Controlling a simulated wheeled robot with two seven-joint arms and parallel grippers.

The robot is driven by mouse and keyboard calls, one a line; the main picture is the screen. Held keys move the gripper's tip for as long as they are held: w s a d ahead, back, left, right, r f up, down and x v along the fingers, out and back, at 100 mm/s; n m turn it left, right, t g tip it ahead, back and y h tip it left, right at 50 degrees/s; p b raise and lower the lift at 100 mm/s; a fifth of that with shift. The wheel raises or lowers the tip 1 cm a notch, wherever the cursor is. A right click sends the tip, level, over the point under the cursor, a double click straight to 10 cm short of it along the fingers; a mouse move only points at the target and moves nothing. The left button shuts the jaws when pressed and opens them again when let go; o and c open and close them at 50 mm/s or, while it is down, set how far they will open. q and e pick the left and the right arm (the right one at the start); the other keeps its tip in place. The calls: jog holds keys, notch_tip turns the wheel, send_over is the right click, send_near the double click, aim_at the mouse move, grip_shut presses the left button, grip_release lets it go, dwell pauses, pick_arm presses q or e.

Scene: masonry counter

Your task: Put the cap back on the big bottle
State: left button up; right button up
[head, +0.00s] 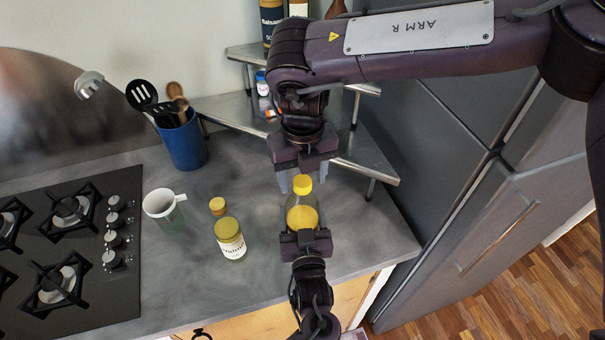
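The big bottle (302,218) is clear with yellow contents and stands upright near the counter's right front. The yellow cap (302,184) shows at the top of the bottle's neck; I cannot tell whether it is seated or just above it. My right gripper (303,177) points down from above, its fingers apart on either side of the cap, with slight gaps showing. My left gripper (305,237) comes from the front edge, low at the bottle's near side, and seems closed around its body; its fingertips are partly hidden.
The grey fridge (440,140) is at right.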

notch_tip(320, 180, up, 12)
dwell(0.7)
pick_arm(q)
jog(key=o, duration=2)
jog(key=shift+c, duration=0.2)
jog(key=s+b, duration=0.2)
jog(key=s, duration=0.5)
jog(key=shift+s+d+b, duration=0.35)
jog(key=shift+s+d, duration=0.05)
jog(key=shift+d, duration=0.05)
pick_arm(e)
jog(key=shift+f, duration=1.35)
